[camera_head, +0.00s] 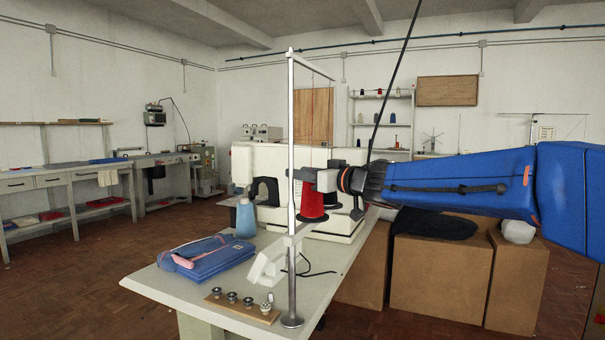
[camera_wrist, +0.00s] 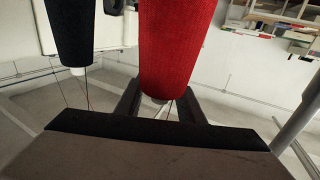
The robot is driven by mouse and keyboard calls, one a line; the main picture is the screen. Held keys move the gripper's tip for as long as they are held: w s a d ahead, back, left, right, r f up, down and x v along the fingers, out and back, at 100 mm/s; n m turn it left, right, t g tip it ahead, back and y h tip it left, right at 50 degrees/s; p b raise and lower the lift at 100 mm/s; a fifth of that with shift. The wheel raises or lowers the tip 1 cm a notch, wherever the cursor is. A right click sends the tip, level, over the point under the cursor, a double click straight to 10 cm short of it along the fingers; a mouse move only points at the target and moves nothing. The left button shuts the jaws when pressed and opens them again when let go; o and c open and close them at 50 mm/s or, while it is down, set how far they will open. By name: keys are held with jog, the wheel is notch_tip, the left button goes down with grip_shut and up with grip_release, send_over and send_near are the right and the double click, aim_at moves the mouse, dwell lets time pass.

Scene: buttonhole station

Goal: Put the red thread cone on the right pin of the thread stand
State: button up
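The red thread cone (camera_head: 313,203) is upright beside the white pole of the thread stand (camera_head: 291,130), just above or on its crossbar (camera_head: 297,236); I cannot tell if it is seated, and its pin is hidden. My gripper (camera_head: 318,176) reaches in from the right at the cone's top. In the wrist view, which looks upside down, the red cone (camera_wrist: 175,45) fills the middle. The dark fingers of my gripper (camera_wrist: 160,103) flank its narrow white-tipped end and appear closed on it. A dark navy cone (camera_wrist: 70,30) stands next to it, apart from it.
Cardboard boxes (camera_head: 440,275) stand at the right below my arm.

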dwell(0.3)
jog(key=v, duration=1.7)
jog(key=shift+s, duration=0.2)
jog(key=shift+d, duration=0.1)
jog(key=d+f+m+t+h, duration=0.25)
jog(key=d+h, duration=0.25)
jog(key=d, duration=0.3)
jog(key=d+f+m+t+h, duration=0.2)
jog(key=d+m+t+h, duration=0.15)
jog(key=d, duration=0.35)
jog(key=s+d+f+m+g+h, duration=0.4)
jog(key=s+d+f+h, duration=0.2)
jog(key=s+d+f, duration=0.4)
jog(key=s+a+f+g+y, duration=0.1)
jog(key=s+f+g, duration=0.8)
jog(key=s+f, duration=1.1)
notch_tip(320, 180, down, 2)
jog(key=shift+s+a+f, duration=0.1)
jog(key=shift+s+a, duration=0.3)
jog(key=shift+a, duration=0.4)
